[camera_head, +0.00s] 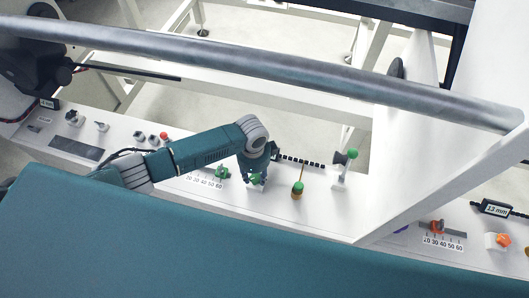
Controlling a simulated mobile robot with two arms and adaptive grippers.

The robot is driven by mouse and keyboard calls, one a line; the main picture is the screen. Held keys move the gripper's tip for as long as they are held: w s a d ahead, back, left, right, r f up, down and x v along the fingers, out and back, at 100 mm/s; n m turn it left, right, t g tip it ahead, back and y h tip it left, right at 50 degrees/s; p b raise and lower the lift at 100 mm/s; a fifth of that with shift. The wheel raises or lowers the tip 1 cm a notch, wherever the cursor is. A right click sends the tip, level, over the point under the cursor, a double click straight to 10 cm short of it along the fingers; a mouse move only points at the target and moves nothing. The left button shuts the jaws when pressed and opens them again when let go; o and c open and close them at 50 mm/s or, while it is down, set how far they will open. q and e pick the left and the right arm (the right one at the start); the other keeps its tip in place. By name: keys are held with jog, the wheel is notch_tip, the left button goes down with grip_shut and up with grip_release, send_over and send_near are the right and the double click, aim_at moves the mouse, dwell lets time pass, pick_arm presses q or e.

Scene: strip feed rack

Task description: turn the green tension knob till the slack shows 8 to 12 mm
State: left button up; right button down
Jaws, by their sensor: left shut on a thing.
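The green tension knob (257,179) sits on the white rail, mostly covered by my left gripper (255,180). The gripper points down over the knob and is shut on it. A green pointer (221,173) stands just left of it, above a scale (204,182) marked 20 to 60. No slack reading for the green station can be seen; my wrist covers the area behind the knob. My right gripper is not in view.
At right are an orange knob (503,240), an orange pointer (437,227) and a display (496,209) reading 13 mm. A green-topped post (297,188) and a green-ball lever (351,155) stand right of my gripper. A metal roller (270,68) crosses above. A teal surface (230,245) fills the front.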

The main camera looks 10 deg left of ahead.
pick_arm(q)
jog(key=shift+s+a+f, duration=0.1)
jog(key=shift+a, duration=0.1)
dwell(0.6)
jog(key=o, duration=0.7)
notch_tip(320, 180, up, 4)
jog(key=p, duration=0.3)
jog(key=shift+d+f, duration=0.15)
jog(key=shift+f, duration=0.05)
jog(key=shift+r+p, duration=0.75)
jog(key=shift+r, duration=0.55)
jog(key=o, duration=0.3)
